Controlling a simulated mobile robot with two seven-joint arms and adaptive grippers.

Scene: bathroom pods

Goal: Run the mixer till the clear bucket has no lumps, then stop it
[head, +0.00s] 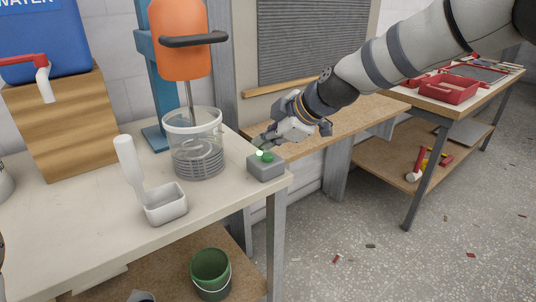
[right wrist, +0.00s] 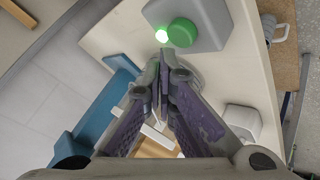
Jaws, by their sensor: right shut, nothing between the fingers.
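The orange mixer (head: 180,45) hangs on a blue stand, its shaft reaching down into the clear bucket (head: 193,135) on the bench. Grey bands show through the bucket's lower wall; I cannot tell whether there are lumps. A grey control box (head: 265,170) sits at the bench's right corner, with a green button (head: 267,156) and a small lit green light (head: 259,153). My right gripper (head: 268,141) is shut and empty just behind the box. In the right wrist view its closed fingertips (right wrist: 164,68) are close to the button (right wrist: 182,32); contact is unclear. My left gripper is out of view.
A blue water tank (head: 45,40) on a wooden block stands at the left. A green pail (head: 210,272) is on the lower shelf.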

